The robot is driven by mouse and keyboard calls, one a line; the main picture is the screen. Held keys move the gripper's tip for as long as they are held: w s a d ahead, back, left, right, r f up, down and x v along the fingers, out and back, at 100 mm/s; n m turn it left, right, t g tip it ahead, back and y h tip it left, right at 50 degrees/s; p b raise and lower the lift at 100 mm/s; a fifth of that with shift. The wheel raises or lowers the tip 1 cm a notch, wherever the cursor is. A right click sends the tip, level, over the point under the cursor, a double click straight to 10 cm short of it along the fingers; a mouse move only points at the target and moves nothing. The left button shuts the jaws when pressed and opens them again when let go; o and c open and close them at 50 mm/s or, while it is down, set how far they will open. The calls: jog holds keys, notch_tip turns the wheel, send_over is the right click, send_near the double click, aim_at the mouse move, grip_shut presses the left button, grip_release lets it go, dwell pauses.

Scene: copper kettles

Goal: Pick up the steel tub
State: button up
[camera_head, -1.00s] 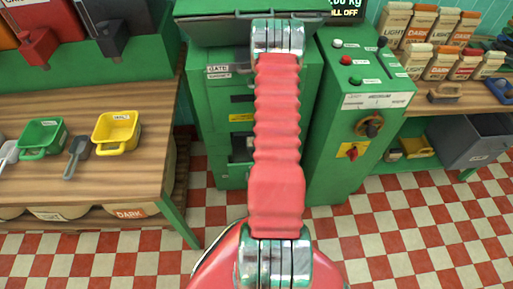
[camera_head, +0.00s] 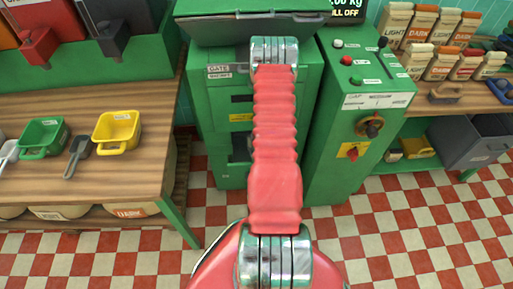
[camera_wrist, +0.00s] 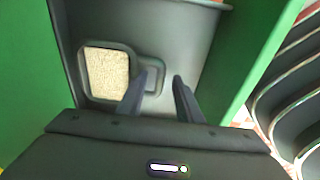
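A grey tub (camera_wrist: 84,88) with a squared rim and a short loop handle (camera_wrist: 156,68) shows in the wrist view, apparently the steel tub. It is filled with a pale, grainy material (camera_wrist: 108,72). It sits in a grey recess between green walls. My gripper (camera_wrist: 160,78) is open, its two dark fingers apart. The left fingertip overlaps the handle in the picture; I cannot tell if it touches. In the head view my red arm covers the gripper, and the tub cannot be made out there.
The green machine (camera_head: 325,150) stands ahead, with a control panel at right. A wooden counter (camera_head: 80,185) at left holds a green tub (camera_head: 42,137), a yellow tub (camera_head: 117,130) and scoops. Bags (camera_head: 440,30) stand on a right shelf. The checkered floor is clear at right.

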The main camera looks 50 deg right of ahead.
jog(key=shift+f, duration=0.2)
jog(key=shift+c, duration=0.3)
grip_shut()
dwell(0.3)
